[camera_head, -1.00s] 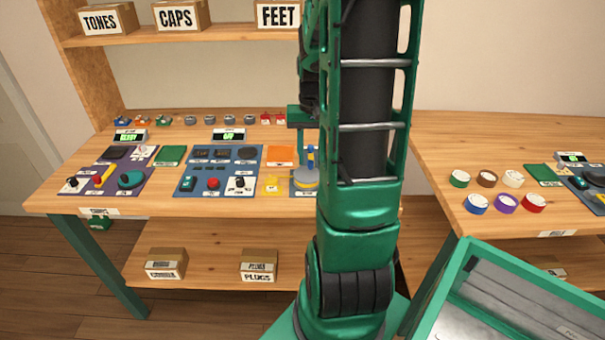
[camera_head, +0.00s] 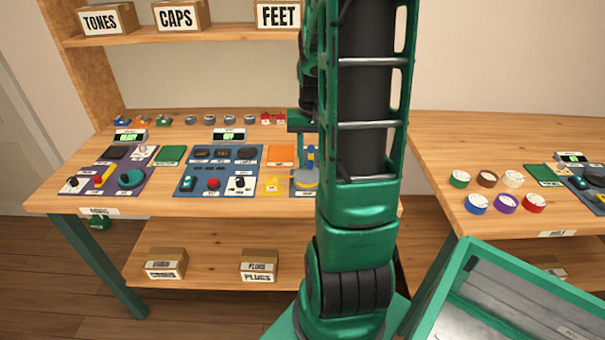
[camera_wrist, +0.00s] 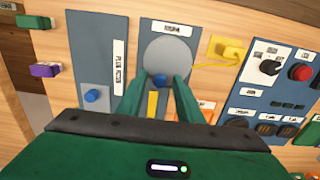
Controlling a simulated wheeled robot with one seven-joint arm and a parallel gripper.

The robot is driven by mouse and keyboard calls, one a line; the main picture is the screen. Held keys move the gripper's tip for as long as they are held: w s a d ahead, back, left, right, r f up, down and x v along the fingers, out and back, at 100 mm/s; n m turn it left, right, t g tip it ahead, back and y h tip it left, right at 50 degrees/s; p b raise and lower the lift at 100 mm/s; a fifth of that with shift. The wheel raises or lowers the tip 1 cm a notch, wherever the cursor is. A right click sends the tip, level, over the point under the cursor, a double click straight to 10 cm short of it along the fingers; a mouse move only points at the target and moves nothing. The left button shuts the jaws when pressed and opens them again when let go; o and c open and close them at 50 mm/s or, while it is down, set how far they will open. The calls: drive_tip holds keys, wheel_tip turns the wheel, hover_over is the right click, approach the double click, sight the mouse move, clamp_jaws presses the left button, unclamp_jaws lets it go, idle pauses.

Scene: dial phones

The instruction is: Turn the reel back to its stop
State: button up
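The reel, a round grey disc (camera_wrist: 166,55) on a blue-grey plate, lies ahead of my gripper (camera_wrist: 158,80) in the wrist view. A small blue knob (camera_wrist: 160,80) is on the disc's near part, between my two green fingertips, with gaps visible on both sides. A yellow strip (camera_wrist: 152,105) lies on the plate below the disc, between the fingers. In the head view the reel (camera_head: 304,179) is partly hidden behind my arm. My gripper is open; whether a finger touches the knob I cannot tell.
A plate with another blue knob (camera_wrist: 94,95) lies left of the reel in the wrist view. A yellow part (camera_wrist: 229,48) and a panel with a black dial and red button (camera_wrist: 300,73) lie to the right. In the head view, labelled boxes (camera_head: 178,17) stand on the shelf.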

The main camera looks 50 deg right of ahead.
drive_tip(key=c, duration=0.6)
